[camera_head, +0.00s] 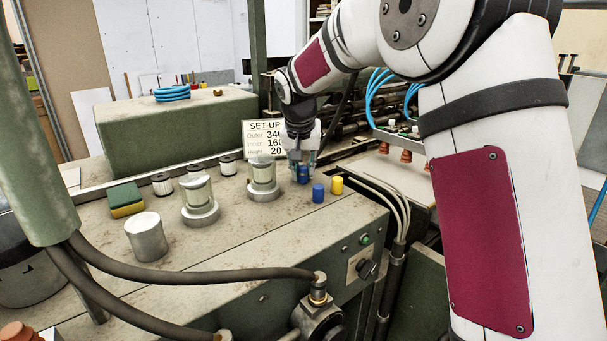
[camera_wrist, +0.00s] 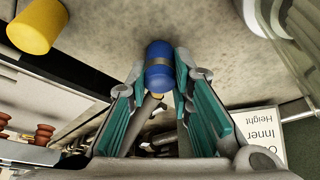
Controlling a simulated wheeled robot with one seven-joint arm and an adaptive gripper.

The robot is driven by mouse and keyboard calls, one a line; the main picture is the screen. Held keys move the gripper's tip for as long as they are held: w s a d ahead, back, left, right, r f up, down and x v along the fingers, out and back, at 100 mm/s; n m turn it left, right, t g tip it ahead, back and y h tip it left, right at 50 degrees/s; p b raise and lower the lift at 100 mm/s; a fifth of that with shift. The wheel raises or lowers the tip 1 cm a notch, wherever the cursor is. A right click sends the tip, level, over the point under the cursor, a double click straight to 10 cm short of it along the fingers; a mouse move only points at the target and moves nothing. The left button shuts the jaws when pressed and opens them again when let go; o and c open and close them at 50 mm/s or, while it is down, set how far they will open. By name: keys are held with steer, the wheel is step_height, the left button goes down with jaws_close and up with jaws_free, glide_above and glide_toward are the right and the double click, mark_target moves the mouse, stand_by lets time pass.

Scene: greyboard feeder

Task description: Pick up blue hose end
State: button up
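A blue hose end (camera_head: 303,174) is between the fingertips of my gripper (camera_head: 302,166), near the front right corner of the green machine top. In the wrist view this blue cylinder (camera_wrist: 158,57) has a grey band. The teal fingers of my gripper (camera_wrist: 159,72) meet its two sides with no clear gap. I cannot tell whether it touches the surface. A second blue piece (camera_head: 318,193) stands upright just to the right and nearer. A yellow piece (camera_head: 337,186) stands beside that one; it also shows at the upper left of the wrist view (camera_wrist: 36,25).
A SET-UP sign (camera_head: 263,139) stands behind my gripper. A glass-like cylinder on a metal base (camera_head: 263,180) is close on its left. A green and yellow sponge (camera_head: 126,199) and a metal cylinder (camera_head: 147,237) are farther left. Reddish suction cups (camera_head: 406,156) hang to the right.

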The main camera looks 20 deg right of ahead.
mark_target(304, 167)
jaws_close()
steer(key=shift+r, duration=0.5)
steer(key=r, duration=0.1)
steer(key=r+b, duration=0.1)
steer(key=shift+s+r, duration=0.2)
steer(key=shift+r, duration=0.1)
steer(key=s, duration=0.5)
steer(key=s+r+b, duration=0.1)
steer(key=s, duration=0.9)
steer(key=shift+s+d+r, duration=0.15)
steer(key=shift+s+r, duration=0.05)
steer(key=shift+s, duration=0.1)
